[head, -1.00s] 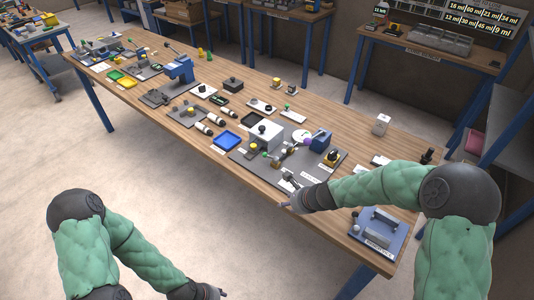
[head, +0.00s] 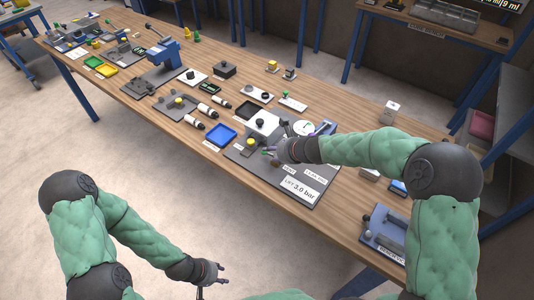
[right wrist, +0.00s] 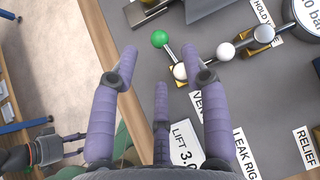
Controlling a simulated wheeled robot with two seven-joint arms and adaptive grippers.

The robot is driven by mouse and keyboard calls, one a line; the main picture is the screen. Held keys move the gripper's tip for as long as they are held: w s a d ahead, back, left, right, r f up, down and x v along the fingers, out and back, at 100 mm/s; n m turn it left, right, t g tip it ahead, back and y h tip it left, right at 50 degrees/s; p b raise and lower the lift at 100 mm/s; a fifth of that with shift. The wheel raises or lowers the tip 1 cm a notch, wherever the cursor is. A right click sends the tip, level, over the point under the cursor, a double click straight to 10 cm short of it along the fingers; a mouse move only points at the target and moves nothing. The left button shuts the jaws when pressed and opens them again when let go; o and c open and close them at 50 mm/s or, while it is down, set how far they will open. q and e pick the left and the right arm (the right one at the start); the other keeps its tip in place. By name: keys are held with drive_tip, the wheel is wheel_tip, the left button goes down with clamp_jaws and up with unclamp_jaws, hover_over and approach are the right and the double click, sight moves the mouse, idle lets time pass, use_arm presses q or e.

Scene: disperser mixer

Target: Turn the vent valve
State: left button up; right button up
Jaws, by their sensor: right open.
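The vent valve shows in the right wrist view as a small brass block with a pale ball (right wrist: 180,72). A thin lever runs from it to a green knob (right wrist: 160,38), beside a partly hidden "VEN…" label (right wrist: 194,101). In the head view the right hand covers most of the valve. My right gripper (right wrist: 166,66) is open and empty. Its fingers point towards the valve and show no clear contact with it. In the head view this right gripper (head: 270,154) is over the grey rig plate (head: 243,155). My left gripper (head: 219,273) is open and empty, off the table's front edge.
Further pale balls on rods (right wrist: 225,51) and a round gauge (right wrist: 306,14) stand close to the valve. A white box (head: 265,121) and a blue tray (head: 221,135) are near the hand. A blue-grey fixture (head: 383,232) sits on the right of the table.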

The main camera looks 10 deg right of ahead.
drive_tip(key=shift+b+x, duration=0.65)
drive_tip(key=shift+x, duration=2.05)
drive_tip(key=shift+c, duration=0.3)
drive_tip(key=shift+s, duration=0.1)
clamp_jaws()
